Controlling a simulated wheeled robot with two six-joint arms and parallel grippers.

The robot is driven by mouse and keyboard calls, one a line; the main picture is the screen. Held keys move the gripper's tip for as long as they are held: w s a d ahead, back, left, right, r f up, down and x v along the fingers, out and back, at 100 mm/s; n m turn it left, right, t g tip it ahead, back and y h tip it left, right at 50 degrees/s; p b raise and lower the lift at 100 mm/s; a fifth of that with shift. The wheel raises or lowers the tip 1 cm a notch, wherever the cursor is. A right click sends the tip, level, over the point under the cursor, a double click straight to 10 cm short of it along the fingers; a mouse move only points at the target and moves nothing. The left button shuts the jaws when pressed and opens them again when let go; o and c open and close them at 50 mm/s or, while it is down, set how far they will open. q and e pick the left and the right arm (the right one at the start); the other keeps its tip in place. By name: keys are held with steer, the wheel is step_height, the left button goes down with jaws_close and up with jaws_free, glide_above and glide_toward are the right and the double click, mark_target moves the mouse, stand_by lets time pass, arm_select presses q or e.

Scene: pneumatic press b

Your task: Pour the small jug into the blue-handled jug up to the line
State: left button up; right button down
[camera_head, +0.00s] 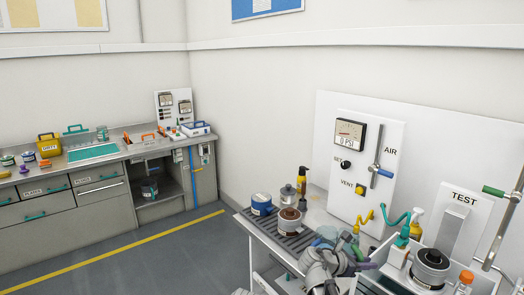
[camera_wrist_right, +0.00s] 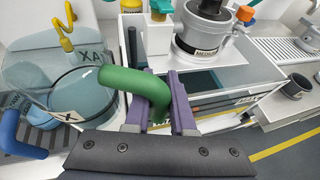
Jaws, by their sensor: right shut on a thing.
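In the right wrist view my right gripper (camera_wrist_right: 158,100) is shut on the green handle (camera_wrist_right: 140,84) of a clear jug (camera_wrist_right: 80,92). The jug has a teal tint and a label marked X; its liquid level cannot be told. A blue handle (camera_wrist_right: 22,138) shows at the lower left, beside the held jug; the body it belongs to is hard to separate from the clear shapes behind. In the head view my right gripper (camera_head: 342,262) is low over the bench, and the jugs there overlap too much to tell apart. My left gripper is not in view.
A grey slatted rack (camera_head: 284,232) carries a blue can (camera_head: 262,204) and a brown-topped pot (camera_head: 289,221). The AIR panel (camera_head: 362,165) is at the back, and a dark-topped pot (camera_head: 430,266) stands at right.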

steer(key=shift+w+a+f+n+g, duration=0.1)
steer(key=shift+w+f+n+g, duration=0.25)
steer(key=shift+w+n+g, duration=0.2)
steer(key=shift+r, duration=0.1)
